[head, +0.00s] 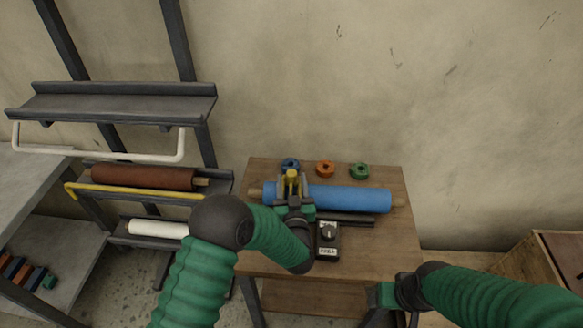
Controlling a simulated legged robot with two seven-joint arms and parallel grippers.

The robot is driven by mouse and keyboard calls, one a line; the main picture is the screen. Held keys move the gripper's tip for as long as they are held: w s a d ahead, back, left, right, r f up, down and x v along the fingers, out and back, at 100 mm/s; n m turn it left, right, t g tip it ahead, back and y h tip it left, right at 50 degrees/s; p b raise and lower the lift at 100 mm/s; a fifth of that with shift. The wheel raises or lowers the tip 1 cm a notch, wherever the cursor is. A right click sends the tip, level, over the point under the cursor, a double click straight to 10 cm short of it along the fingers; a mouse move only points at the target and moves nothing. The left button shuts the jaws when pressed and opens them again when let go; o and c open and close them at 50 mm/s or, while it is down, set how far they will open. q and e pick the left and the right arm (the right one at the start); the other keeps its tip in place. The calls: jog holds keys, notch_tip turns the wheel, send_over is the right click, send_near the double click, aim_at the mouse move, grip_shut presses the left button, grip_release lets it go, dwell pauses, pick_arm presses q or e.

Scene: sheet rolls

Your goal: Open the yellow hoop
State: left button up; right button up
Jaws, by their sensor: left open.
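The yellow hoop (130,191) is a thin bar on the rack at the left. It runs low across the front of a dark red roll (143,177), and its right end is hidden near my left arm. My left gripper (291,185) is over the left part of a blue roll (350,198) on the wooden table, well to the right of the hoop. Its jaws are open, with a small yellow piece (292,178) showing between or just behind them. My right gripper (384,302) is low in front of the table; its fingers are not clearly visible.
A white hoop (100,155) sits above the yellow one, under an upper shelf (112,103). A white roll (158,228) lies lower. Blue, orange (325,169) and green (359,171) rings stand at the table's back. A black dial box (328,240) is near my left gripper.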

pick_arm(q)
jog(key=w, duration=0.3)
jog(key=w+a, duration=0.1)
jog(key=w, duration=0.1)
jog(key=shift+w+d, duration=0.25)
jog(key=shift+w, duration=0.2)
jog(key=shift+d, duration=0.1)
jog(key=shift+a, duration=0.25)
jog(key=c, duration=0.9)
jog(key=shift+d, duration=0.1)
grip_shut()
